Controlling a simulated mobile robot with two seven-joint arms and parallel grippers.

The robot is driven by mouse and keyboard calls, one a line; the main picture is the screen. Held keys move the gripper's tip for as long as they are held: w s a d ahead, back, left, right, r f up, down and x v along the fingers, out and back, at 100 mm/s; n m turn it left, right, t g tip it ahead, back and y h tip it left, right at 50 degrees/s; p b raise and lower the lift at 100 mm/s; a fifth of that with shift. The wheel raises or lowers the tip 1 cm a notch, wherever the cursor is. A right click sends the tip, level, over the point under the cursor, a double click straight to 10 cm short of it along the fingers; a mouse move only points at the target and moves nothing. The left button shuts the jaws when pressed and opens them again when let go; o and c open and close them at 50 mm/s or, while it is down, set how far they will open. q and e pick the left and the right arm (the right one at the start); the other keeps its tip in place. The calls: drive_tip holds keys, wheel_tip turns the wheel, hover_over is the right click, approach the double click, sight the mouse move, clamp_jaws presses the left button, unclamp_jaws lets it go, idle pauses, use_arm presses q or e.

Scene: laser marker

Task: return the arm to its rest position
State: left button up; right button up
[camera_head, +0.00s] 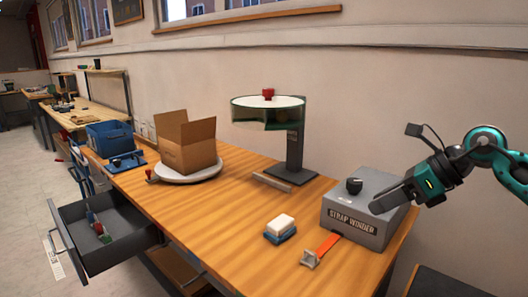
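My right arm, teal and black, comes in from the right edge. Its gripper (390,199) points left and down, in front of or over the right part of the grey box marked STRAP WINDER (362,212). The fingers show as one dark bar, so I cannot tell whether they are apart or together, or whether they touch the box. I see nothing held in them. My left arm and gripper are not in view.
The wooden table (215,225) holds an open cardboard box (188,145) on a white turntable, a dark stand with a round top (268,103), a white-and-blue block (280,229) and an orange strap (326,244). A grey drawer (100,240) stands open at left. The wall runs behind.

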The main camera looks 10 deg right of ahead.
drive_tip(key=a+r+m+t+y, duration=0.3)
drive_tip(key=a+m+t+y, duration=0.4)
drive_tip(key=a+m+t, duration=0.55)
drive_tip(key=s+d+f+m+g+h, duration=0.1)
drive_tip(key=s+f+m+h, duration=0.1)
drive_tip(key=f+m+h, duration=0.3)
drive_tip(key=s+d+f+m+g+h, duration=0.1)
drive_tip(key=f+m+h, duration=0.4)
drive_tip(key=m, duration=0.6)
drive_tip(key=s+d+f+m+g+h, duration=0.1)
drive_tip(key=s+d+f+m+h, duration=0.1)
drive_tip(key=s+f+m+h, duration=0.3)
drive_tip(key=shift+d+f+m+g+h, duration=0.2)
drive_tip(key=shift+f+m+h, duration=0.1)
drive_tip(key=shift+f+m, duration=0.5)
drive_tip(key=shift+d+f+m+g+h, duration=0.15)
drive_tip(key=shift+f+m+h, duration=0.25)
drive_tip(key=shift+m, duration=0.65)
drive_tip(key=s+a+f+m+g+y, duration=0.1)
drive_tip(key=s+a+f+m+g, duration=0.15)
drive_tip(key=s+f+g, duration=0.55)
drive_tip(key=s+a+f+m+g+y, duration=0.1)
drive_tip(key=s+f+m+g, duration=0.2)
drive_tip(key=s, duration=0.9)
drive_tip(key=w+a+f+t+y, duration=0.1)
drive_tip(key=w+a+f+t, duration=0.1)
drive_tip(key=w+f+t, duration=0.5)
drive_tip(key=shift+w+a+f+n+t+y, duration=0.3)
drive_tip(key=shift+w+a+f+n+t, duration=0.1)
drive_tip(key=shift+f, duration=0.7)
